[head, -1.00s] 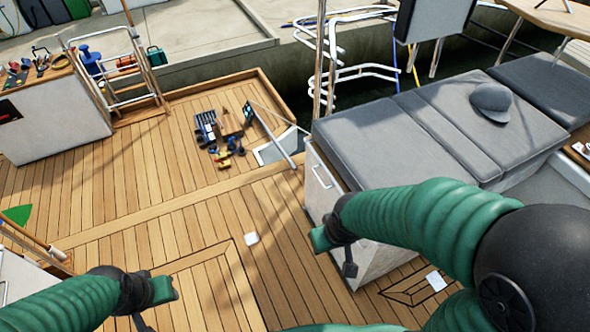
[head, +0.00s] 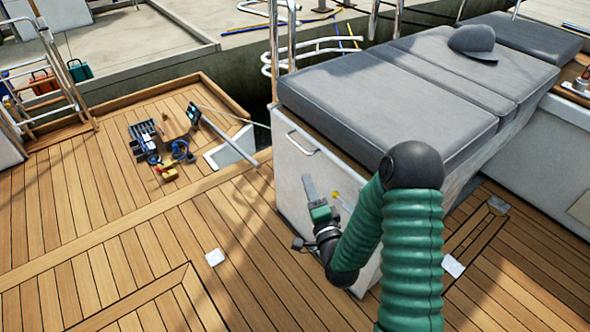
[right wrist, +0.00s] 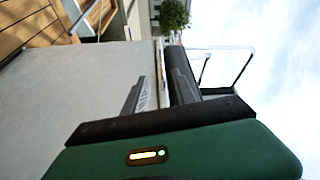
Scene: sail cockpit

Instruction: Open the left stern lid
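A white locker (head: 290,175) with grey cushions (head: 395,95) on top stands right of centre in the head view. A metal handle (head: 302,143) is on its end face. The cushioned top lies flat. I cannot tell for certain which part is the left stern lid. My right gripper (head: 322,187) points upward in front of the locker's end face, below the handle and apart from it. In the right wrist view its two fingers (right wrist: 160,92) stand apart with nothing between them. My left gripper is out of view.
A grey cap (head: 476,41) lies on the cushions. Tools and small items (head: 162,146) lie on the deck at the back left. A white square plate (head: 216,257) and another (head: 453,265) are on the deck. The wooden deck (head: 110,235) at left is mostly clear.

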